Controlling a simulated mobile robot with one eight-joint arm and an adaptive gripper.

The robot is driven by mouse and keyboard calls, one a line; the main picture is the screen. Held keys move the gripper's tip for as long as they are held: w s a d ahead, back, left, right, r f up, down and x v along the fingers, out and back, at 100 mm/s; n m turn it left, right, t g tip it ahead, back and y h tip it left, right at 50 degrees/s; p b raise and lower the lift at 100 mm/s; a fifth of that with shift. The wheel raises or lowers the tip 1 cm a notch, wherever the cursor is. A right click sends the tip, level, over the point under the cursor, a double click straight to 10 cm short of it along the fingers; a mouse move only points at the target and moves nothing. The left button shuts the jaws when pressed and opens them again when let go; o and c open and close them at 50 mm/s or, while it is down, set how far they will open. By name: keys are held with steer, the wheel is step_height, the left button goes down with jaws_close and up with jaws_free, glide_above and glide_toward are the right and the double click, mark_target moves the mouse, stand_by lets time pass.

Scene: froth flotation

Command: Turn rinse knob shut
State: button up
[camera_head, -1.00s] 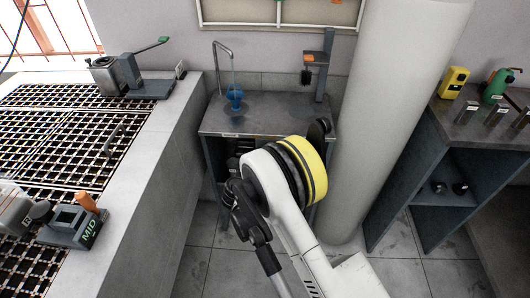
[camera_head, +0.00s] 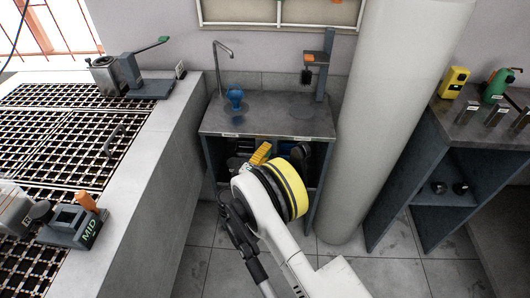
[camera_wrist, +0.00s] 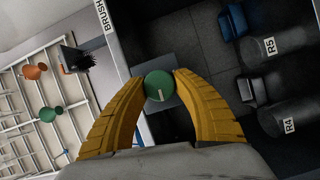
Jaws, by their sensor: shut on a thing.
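A round green knob (camera_wrist: 159,86) with a pale mark line sits between my yellow fingertips in the wrist view. My gripper (camera_wrist: 160,84) is closed on it, a finger at each side. In the head view, my gripper's yellow fingers (camera_head: 261,153) are at the front of the bench, just under its top edge, and the knob itself is hidden there. A thin bent spout (camera_head: 221,50) stands on the bench above a blue piece (camera_head: 235,97). No water stream shows under the spout.
The grey bench (camera_head: 280,122) has an open shelf below and a stand (camera_head: 325,65) at the back right. A pale column (camera_head: 385,120) is close on the right, a concrete ledge (camera_head: 150,185) on the left. Dark items labelled R5 (camera_wrist: 270,46) and R4 (camera_wrist: 289,125) show in the wrist view.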

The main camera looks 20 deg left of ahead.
steer(key=shift+d, duration=0.1)
stand_by(0.3)
steer(key=o, duration=1.2)
steer(key=shift+w+d, duration=0.1)
steer(key=s+a, duration=0.1)
steer(key=s, duration=0.6)
steer(key=shift+s+a, duration=0.15)
steer(key=shift+s, duration=0.1)
steer(key=shift+r, duration=0.1)
